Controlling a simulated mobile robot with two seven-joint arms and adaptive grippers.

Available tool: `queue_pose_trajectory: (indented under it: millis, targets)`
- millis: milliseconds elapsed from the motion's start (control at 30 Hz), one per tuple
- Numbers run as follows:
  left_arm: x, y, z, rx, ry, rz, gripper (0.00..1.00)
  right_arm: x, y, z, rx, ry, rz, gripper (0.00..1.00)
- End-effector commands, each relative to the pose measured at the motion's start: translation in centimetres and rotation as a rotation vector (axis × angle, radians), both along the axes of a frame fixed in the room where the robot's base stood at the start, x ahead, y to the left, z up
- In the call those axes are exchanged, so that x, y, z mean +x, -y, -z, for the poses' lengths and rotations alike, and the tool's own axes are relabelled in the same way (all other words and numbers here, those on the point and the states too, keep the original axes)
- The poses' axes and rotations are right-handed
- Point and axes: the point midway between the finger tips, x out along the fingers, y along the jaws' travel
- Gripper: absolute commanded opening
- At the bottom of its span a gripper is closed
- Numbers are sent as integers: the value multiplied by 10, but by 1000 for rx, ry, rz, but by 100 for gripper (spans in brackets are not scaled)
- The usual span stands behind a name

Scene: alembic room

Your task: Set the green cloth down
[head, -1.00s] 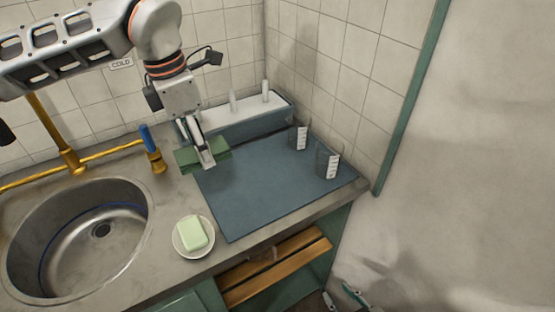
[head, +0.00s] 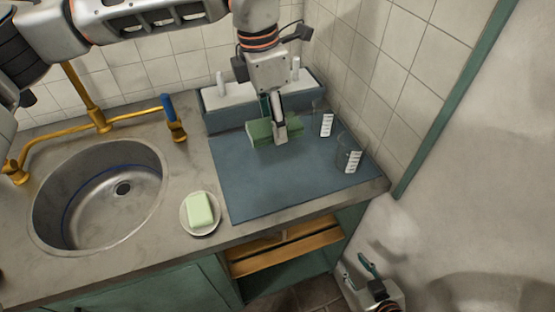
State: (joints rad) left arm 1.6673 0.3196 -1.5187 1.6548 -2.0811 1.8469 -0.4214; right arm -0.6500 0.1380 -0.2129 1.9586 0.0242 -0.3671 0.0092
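The green cloth (head: 262,134) is a folded, block-like piece over the back part of the blue-grey mat (head: 270,180). My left gripper (head: 279,132) points down and is shut on it, one finger in front of the cloth and the other mostly hidden behind. I cannot tell whether the cloth touches the mat. My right gripper (head: 359,273) is low at the bottom right, beyond the counter's front edge. Its teal fingertips are apart, with nothing between them.
Two glass beakers stand on the mat's right side, one behind (head: 325,124) and one in front (head: 348,158). A pegged rack (head: 225,112) stands at the back. Soap (head: 199,209) on a dish, a sink (head: 100,215) and a brass tap (head: 100,122) are left. The mat's front is clear.

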Motion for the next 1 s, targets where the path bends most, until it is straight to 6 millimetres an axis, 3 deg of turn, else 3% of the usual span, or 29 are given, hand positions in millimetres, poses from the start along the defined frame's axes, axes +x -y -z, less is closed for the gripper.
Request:
queue_pose_trajectory:
  millis: [200, 333, 667, 900, 1000]
  targets:
    - [-1, 0, 55, 0, -5, 1, 23, 1, -1, -6, 1, 3, 0, 34]
    - [-1, 0, 80, -1, -4, 0, 23, 1, -1, -9, 1, 5, 0, 34]
    - [-1, 0, 106, 0, -2, 0, 23, 3, 0, -13, 1, 8, 0, 34]
    - [-1, 0, 139, 0, -3, -1, 23, 3, 0, -15, -1, 9, -1, 34]
    - [0, 0, 141, -1, 0, 0, 23, 3, 0, -15, -1, 9, -1, 34]
